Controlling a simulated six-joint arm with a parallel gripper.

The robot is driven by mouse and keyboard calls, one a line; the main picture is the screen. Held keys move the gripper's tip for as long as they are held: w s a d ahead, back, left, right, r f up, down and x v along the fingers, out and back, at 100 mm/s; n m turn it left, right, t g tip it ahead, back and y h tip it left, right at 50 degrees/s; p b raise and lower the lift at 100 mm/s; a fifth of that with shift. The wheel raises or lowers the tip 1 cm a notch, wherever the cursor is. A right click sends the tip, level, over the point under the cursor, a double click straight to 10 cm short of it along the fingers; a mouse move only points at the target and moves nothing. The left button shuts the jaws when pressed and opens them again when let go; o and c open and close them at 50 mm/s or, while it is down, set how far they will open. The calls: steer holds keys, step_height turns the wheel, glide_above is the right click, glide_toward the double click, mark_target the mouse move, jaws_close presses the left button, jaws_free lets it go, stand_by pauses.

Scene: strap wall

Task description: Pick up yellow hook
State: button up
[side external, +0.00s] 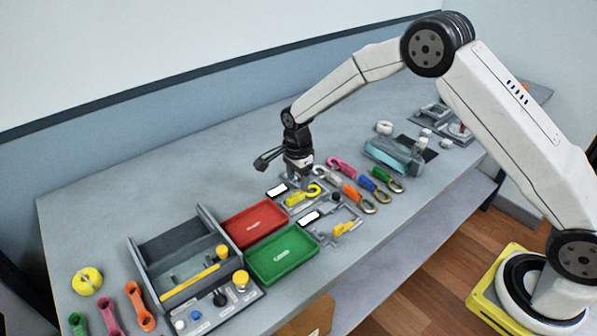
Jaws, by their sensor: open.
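A yellow hook (298,198) with a curved end lies on a grey fixture plate near the middle of the bench. My gripper (304,182) points down right over it, open, with its fingertips very close above or around the hook. I cannot tell whether they touch it. A second yellow piece (344,229) sits on another grey fixture nearer the front edge.
White, pink, orange, blue (366,184) and green hooks lie close to the right. A red tray (229,216) and a green tray (262,272) stand to the left, beside a grey box with knobs (142,257). The back of the bench is clear.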

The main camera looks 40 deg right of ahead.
mark_target(299, 193)
steer(key=shift+s+d+f, duration=0.1)
steer(key=shift+f, duration=2.5)
jaws_close()
